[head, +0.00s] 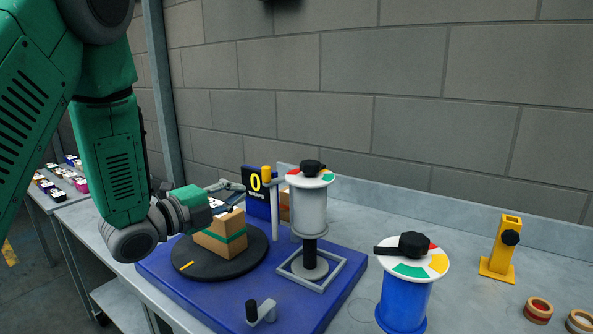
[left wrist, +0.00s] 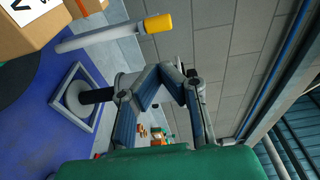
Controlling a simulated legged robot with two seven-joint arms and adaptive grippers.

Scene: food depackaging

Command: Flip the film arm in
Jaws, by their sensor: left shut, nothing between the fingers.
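The film arm (head: 275,215) looks like a pale upright post with a yellow tip beside the box turntable. In the left wrist view a pale rod with a yellow end (left wrist: 157,23) runs near the box. My left gripper (head: 238,187) is above the cardboard box (head: 222,236), left of the post, with a gap to its yellow tip. In the left wrist view its fingers (left wrist: 172,72) are closed together and empty. The box has a green band and sits on a black turntable (head: 190,267). My right gripper is not in view.
A grey film roll (head: 309,212) with a coloured dial and black knob stands in a square frame on the blue base (head: 170,283). A small crank (head: 260,312) is in front. A blue roll (head: 404,303), yellow stand (head: 498,256) and tape rings (head: 538,309) are to the right.

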